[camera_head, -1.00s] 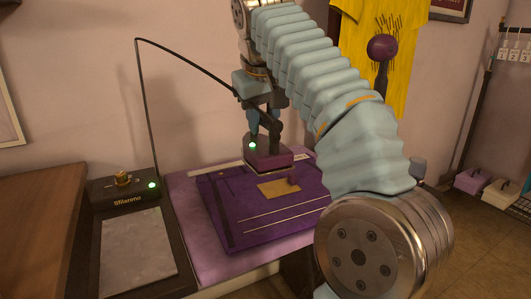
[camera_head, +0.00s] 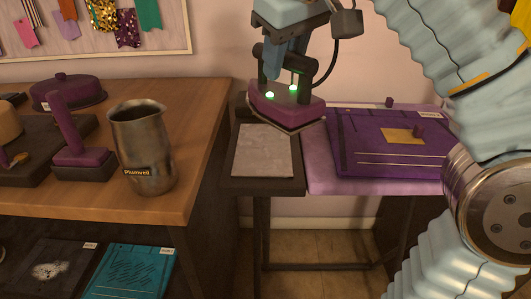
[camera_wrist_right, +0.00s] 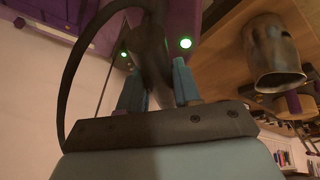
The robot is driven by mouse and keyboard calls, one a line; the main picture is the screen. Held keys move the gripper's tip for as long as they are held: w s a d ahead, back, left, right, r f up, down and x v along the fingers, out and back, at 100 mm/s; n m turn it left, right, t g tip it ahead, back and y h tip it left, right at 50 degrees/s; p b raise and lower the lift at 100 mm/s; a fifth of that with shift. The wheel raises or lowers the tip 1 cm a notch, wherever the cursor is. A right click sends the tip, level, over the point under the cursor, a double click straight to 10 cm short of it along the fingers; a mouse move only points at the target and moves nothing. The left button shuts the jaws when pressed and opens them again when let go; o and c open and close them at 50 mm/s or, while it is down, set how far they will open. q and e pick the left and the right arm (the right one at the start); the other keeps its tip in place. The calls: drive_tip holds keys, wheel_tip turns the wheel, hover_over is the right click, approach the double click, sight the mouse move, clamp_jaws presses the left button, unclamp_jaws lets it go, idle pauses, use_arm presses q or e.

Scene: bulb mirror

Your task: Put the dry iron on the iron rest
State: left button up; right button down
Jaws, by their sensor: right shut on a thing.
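The dry iron (camera_head: 287,108) is purple with a black handle and a cord. My right gripper (camera_head: 283,70) is shut on its handle and holds it up, slightly tilted, near the back of the iron rest. In the right wrist view, the blue fingers of my right gripper (camera_wrist_right: 157,85) are around the dark handle, with the purple iron (camera_wrist_right: 180,18) beyond. The iron rest (camera_head: 264,150) is a grey plate in a dark frame, left of the ironing board. The iron overlaps its back right corner in view; the gap below cannot be told. My left gripper is out of view.
The iron's base unit is mostly hidden behind the iron.

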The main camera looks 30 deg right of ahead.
sight(268, 80)
drive_tip(key=a, duration=0.2)
drive_tip(key=s+a+n, duration=0.1)
drive_tip(key=shift+a+r, duration=0.2)
drive_tip(key=shift+r, duration=0.05)
drive_tip(key=shift+w+a+f, duration=0.1)
drive_tip(key=shift+w+f, duration=0.05)
drive_tip(key=w+d+f, duration=0.1)
drive_tip(key=w, duration=0.1)
drive_tip(key=w+d+f, duration=0.1)
drive_tip(key=w+d, duration=0.1)
drive_tip(key=w+d+f, duration=0.1)
drive_tip(key=w, duration=0.1)
drive_tip(key=shift+w+d+f, duration=0.2)
drive_tip(key=shift+w+f, duration=0.05)
drive_tip(key=b+x, duration=0.1)
drive_tip(key=x, duration=0.2)
drive_tip(key=d+x, duration=0.1)
drive_tip(key=x, duration=0.2)
drive_tip(key=d+b+x, duration=0.1)
drive_tip(key=x, duration=0.3)
drive_tip(key=shift+w+r+b, duration=0.2)
drive_tip(key=shift+b, duration=0.15)
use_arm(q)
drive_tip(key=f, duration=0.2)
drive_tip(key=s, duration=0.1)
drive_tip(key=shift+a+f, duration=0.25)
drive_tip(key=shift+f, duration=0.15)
use_arm(e)
drive_tip(key=shift+f, duration=0.3)
